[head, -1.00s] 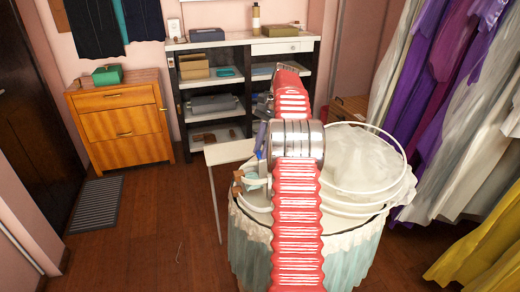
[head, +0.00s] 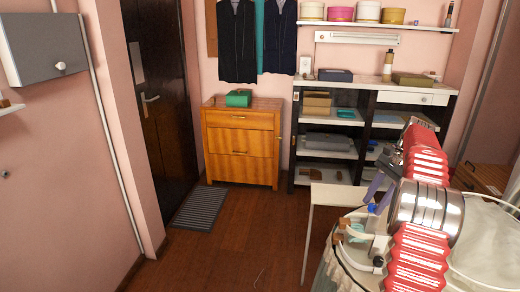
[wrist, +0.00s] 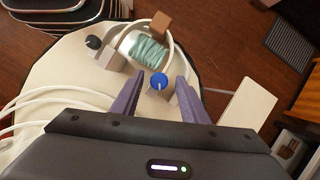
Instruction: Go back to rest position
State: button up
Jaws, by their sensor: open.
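My gripper (wrist: 158,88) is open, with its two purple-grey fingers spread apart over the round cloth-covered table (wrist: 60,80). A blue knob (wrist: 159,81) shows between the fingertips in the wrist view, and I cannot tell how far below them it is. Just beyond it are a spool of teal thread (wrist: 148,48), a brown block (wrist: 161,23) and a black knob (wrist: 94,42). In the head view my red-sleeved arm is bent over the table at the right, and my gripper (head: 376,190) is partly hidden beside it.
A narrow white side table (head: 335,194) stands beside the round table. Behind are a dark shelf unit (head: 368,135) and a wooden cabinet (head: 240,145) with a green box (head: 238,98). A grey floor mat (head: 200,207) lies by the dark door (head: 160,90). Floor at centre left is clear.

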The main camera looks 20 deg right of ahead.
jog(key=s+a+r+n+h, duration=0.1)
jog(key=a+r+n, duration=0.25)
jog(key=a, duration=0.55)
jog(key=s+a+r+n+t+h, duration=0.1)
jog(key=a+r+n, duration=0.3)
jog(key=a, duration=0.5)
jog(key=s+a+r+n+h, duration=0.1)
jog(key=a+r+n+h, duration=0.1)
jog(key=a+r, duration=0.5)
jog(key=s+a+f+n+t, duration=0.2)
jog(key=s+a+f+n, duration=0.2)
jog(key=s+a, duration=0.5)
jog(key=s+a+f+n+t, duration=0.2)
jog(key=s+a+f+n, duration=0.2)
jog(key=s+a, duration=0.5)
jog(key=shift+s+a+f+n+h, duration=0.3)
jog(key=shift+a+f+n, duration=0.05)
jog(key=shift+a+n, duration=0.5)
